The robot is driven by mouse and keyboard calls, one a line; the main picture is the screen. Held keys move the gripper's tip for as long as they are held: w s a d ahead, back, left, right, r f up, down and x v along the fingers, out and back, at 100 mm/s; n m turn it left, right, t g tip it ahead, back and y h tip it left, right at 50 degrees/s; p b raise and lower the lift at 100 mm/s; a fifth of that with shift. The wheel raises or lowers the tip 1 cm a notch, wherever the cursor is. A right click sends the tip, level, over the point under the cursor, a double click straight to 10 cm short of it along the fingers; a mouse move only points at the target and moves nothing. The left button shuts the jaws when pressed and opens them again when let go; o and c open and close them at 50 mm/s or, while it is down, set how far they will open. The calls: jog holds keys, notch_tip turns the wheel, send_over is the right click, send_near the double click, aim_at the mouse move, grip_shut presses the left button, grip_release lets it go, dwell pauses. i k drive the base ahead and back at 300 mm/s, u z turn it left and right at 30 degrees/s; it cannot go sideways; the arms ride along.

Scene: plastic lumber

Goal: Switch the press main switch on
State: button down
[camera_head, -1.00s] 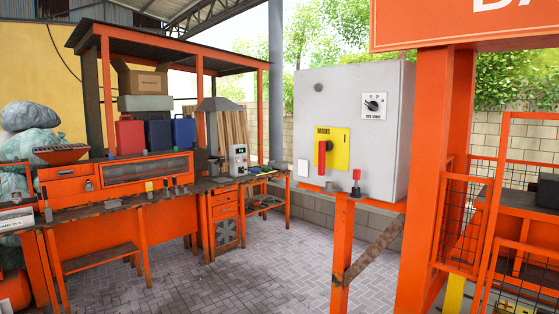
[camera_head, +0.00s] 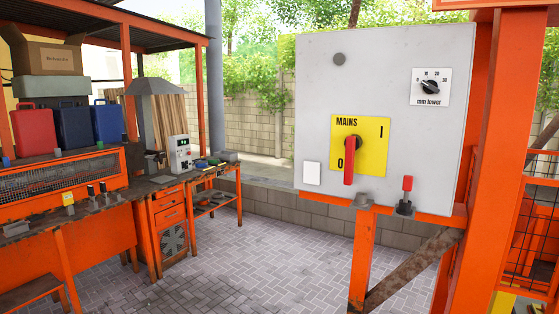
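The press main switch is a red rotary handle (camera_head: 349,165) on a yellow plate (camera_head: 376,148) marked MAINS, with "0" at lower left and "I" at upper right. The handle hangs straight down, its lower end beside the "0". The plate is on the front of a grey cabinet (camera_head: 310,100) right of centre. My gripper is not in view.
An orange workbench (camera_head: 100,230) is at left. Paved floor (camera_head: 270,265) between is clear.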

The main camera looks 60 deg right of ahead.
aim_at(352, 143)
jog(key=z, duration=0.2)
jog(key=i, duration=1.55)
jog(key=z, duration=0.4)
jog(key=k, duration=0.45)
jog(key=z, duration=0.3)
jog(key=i, duration=0.45)
jog(key=u, duration=0.15)
